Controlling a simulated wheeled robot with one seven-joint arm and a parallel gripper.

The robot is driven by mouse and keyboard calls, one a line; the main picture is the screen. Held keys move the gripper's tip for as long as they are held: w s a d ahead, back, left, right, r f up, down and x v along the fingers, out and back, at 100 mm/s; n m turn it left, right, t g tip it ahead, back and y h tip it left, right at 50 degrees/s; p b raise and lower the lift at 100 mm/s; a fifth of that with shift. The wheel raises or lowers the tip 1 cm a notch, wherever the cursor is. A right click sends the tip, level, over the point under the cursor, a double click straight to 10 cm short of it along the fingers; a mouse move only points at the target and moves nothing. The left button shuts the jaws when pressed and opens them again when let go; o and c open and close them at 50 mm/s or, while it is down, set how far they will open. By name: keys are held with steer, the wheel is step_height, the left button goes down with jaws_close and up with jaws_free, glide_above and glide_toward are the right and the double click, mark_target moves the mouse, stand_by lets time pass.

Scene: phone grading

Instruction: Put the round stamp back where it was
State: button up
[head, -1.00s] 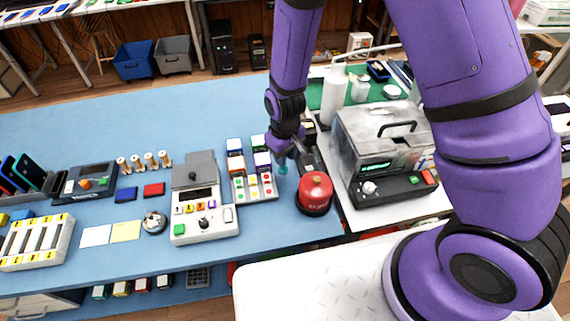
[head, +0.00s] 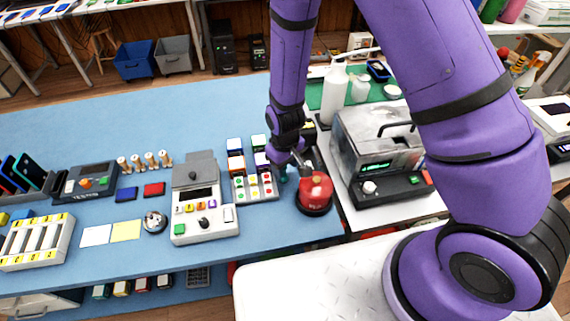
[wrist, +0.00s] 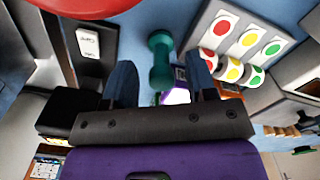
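A teal, round-ended, waisted piece that looks like the round stamp (head: 283,173) is on the blue table, between the colour-dot rack and the red canister. In the wrist view the teal piece (wrist: 160,60) appears between and just beyond my fingertips, with gaps on both sides. My gripper (head: 296,160) is low above it in the head view. Its two dark blue fingers stand apart in the wrist view (wrist: 163,78). The piece's lower end is hard to make out.
The colour-dot rack (head: 243,187) stands close on the left, with several small coloured boxes behind it. The red canister (head: 316,187) is close on the right. A grey machine (head: 374,145) stands farther right. Several wooden-handled pieces (head: 145,161) stand left; the table behind them is clear.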

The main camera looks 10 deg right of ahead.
step_height(320, 180, up, 12)
steer(key=shift+r, duration=0.15)
stand_by(0.7)
steer(key=s+d+r+m+t, duration=0.1)
steer(key=d+r, duration=0.2)
steer(key=r, duration=0.3)
steer(key=s+d+r+m+y, duration=0.1)
steer(key=d+r, duration=0.2)
steer(key=r, duration=0.4)
steer(key=s+d+r+m+t, duration=0.1)
steer(key=d+r, duration=0.3)
steer(key=r, duration=0.2)
steer(key=s+d+r+m+t, duration=0.1)
steer(key=s+d+r, duration=0.3)
steer(key=s+r, duration=0.2)
steer(key=s+d+r+m+t+h, duration=0.1)
steer(key=s+d+r, duration=0.4)
steer(key=s, duration=0.5)
steer(key=shift+s+d+r+m+t, duration=0.25)
steer(key=shift+r+m+t, duration=0.15)
steer(key=shift+r+t, duration=0.35)
steer(key=shift+r, duration=0.1)
